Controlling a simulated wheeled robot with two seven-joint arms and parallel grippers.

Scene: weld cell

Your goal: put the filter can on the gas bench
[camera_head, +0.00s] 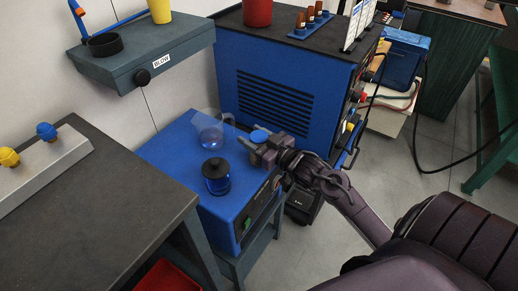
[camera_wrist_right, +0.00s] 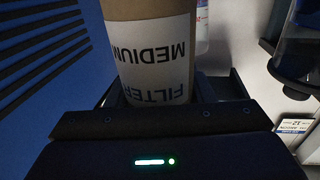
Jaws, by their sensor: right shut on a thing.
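The filter can (camera_wrist_right: 155,55) is a brown cylinder with a white label reading FILTER MEDIUM, upside down in the right wrist view. My right gripper (camera_head: 266,152) is shut on it, above the right part of a blue cabinet top. In the head view a blue round top (camera_head: 260,135) shows at the jaws, probably the can's lid; the gripper hides the rest. I cannot tell whether the can touches the cabinet. A dark bench (camera_head: 90,215) at left, bearing a pale block with yellow and blue knobs, may be the gas bench. My left gripper is not in view.
The blue cabinet (camera_head: 185,155) carries a clear beaker (camera_head: 211,130) and a dark-lidded blue jar (camera_head: 216,177) close to my gripper. A large blue machine (camera_head: 280,85) stands behind. A wall shelf marked BLOW (camera_head: 145,50) hangs upper left. The dark bench's middle is clear.

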